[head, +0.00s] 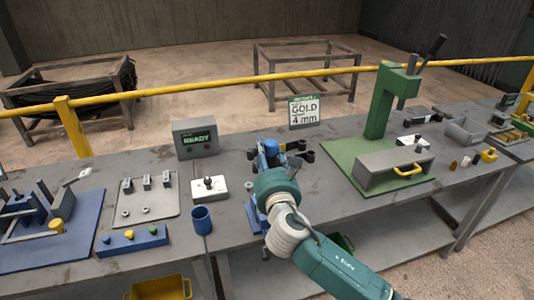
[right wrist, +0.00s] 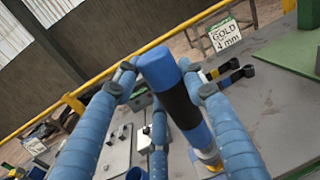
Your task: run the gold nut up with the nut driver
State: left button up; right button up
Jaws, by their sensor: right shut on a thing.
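My right gripper (head: 268,160) is over the middle of the bench. In the right wrist view its blue fingers (right wrist: 167,78) are closed around the nut driver (right wrist: 180,97), a blue cylinder with a black band. The driver's blue top shows in the head view (head: 271,147). A sign reading "GOLD 4 mm" (head: 304,111) stands behind. My left gripper is out of view.
A "READY" box (head: 195,138), a white block (head: 210,188), a blue cup (head: 202,220) and a grey plate (head: 150,207) are left of my arm. A green press (head: 380,105) stands at right.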

jog(key=shift+r+p, duration=0.2)
jog(key=shift+p, duration=0.4)
dwell(0.9)
jog(key=o, duration=0.8)
jog(key=c, duration=0.8)
